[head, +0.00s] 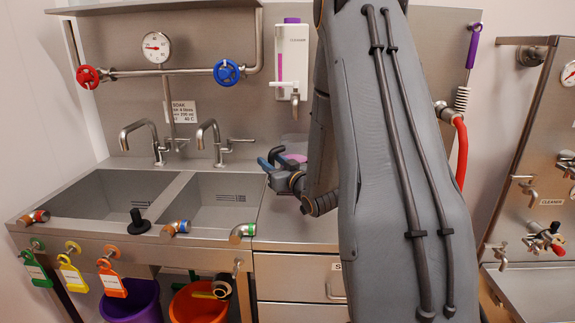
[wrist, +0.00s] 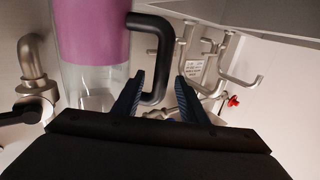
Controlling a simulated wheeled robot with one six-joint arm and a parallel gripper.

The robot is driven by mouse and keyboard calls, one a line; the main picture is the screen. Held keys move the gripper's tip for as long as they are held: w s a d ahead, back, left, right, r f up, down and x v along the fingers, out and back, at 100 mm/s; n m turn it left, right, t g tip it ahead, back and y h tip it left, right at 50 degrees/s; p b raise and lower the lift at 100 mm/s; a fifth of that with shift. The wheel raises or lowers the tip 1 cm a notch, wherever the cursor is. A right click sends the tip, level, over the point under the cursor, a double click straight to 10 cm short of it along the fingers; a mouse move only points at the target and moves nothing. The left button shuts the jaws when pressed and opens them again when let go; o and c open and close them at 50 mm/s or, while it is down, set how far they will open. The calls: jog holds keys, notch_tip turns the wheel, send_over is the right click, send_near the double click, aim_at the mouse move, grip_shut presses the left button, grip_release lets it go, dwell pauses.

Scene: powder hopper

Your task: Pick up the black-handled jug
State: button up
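The jug (wrist: 92,40) is clear with pink-purple liquid in it and a black handle (wrist: 162,70). It shows large at the upper left of the wrist view, which seems turned upside down. In the head view the jug (head: 294,140) stands on the steel counter under the wall dispenser, mostly hidden by my gripper and arm. My gripper (head: 268,160) is open beside the jug. In the wrist view its two blue fingers (wrist: 160,78) stand apart, with the handle's upright part showing between their tips. I cannot tell whether they touch it.
Two sink basins (head: 112,197) with taps (head: 150,135) lie left of my gripper. The white dispenser (head: 291,55) hangs above the jug. A red hose (head: 461,150) hangs to the right. Purple (head: 133,302) and orange (head: 198,305) buckets stand below the sinks.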

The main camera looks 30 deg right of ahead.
jog(key=w+p, duration=0.1)
jog(key=w, duration=0.3)
jog(key=shift+w, duration=0.25)
grip_shut()
dwell(1.2)
